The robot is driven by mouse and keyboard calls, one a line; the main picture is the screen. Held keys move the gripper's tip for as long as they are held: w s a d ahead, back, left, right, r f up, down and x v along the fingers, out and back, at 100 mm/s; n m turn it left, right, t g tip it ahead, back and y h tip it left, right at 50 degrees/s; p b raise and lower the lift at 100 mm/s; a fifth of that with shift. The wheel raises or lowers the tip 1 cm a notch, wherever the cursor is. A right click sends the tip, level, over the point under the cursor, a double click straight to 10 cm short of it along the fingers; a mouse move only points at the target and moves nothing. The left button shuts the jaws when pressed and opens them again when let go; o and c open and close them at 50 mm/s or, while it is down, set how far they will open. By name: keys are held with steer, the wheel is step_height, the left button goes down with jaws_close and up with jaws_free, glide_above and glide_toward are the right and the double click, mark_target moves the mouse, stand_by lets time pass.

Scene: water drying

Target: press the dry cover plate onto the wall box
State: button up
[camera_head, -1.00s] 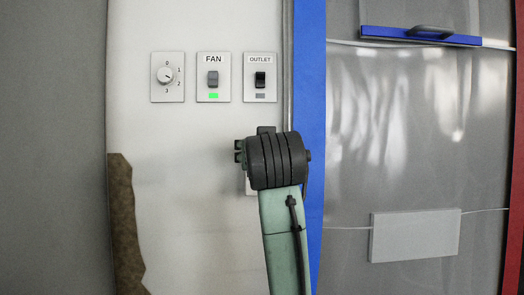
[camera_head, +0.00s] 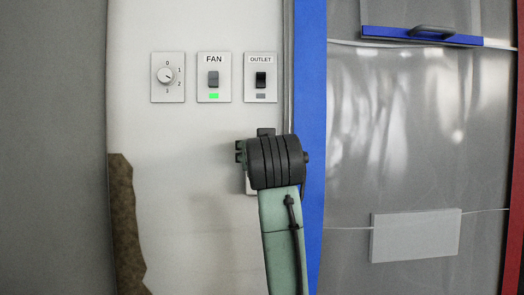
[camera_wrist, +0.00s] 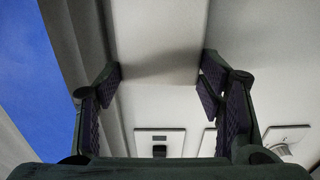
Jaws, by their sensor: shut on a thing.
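My gripper (camera_wrist: 160,82) is shut on a pale flat plate (camera_wrist: 157,38), which spans the space between its two fingers in the wrist view. This looks like the cover plate. In the head view my gripper (camera_head: 241,152) is at the wall below the OUTLET switch, and the wrist hides most of what is there. A small pale edge (camera_head: 249,187) shows just below it; I cannot tell if this is the plate or the wall box. The box itself is not clearly visible, nor whether the plate touches it.
Above are a dial (camera_head: 167,77), a FAN switch (camera_head: 214,78) with a green light, and an OUTLET switch (camera_head: 261,78) with a grey indicator. A blue post (camera_head: 307,120) stands close right. A brown ragged patch (camera_head: 124,225) marks the lower left wall.

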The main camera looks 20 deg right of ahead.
steer(key=shift+w+d+p, duration=0.2)
steer(key=shift+w+p, duration=0.1)
steer(key=shift+w, duration=0.3)
stand_by(0.5)
steer(key=o, duration=1.2)
steer(key=v, duration=1.2)
steer(key=shift+s, duration=0.1)
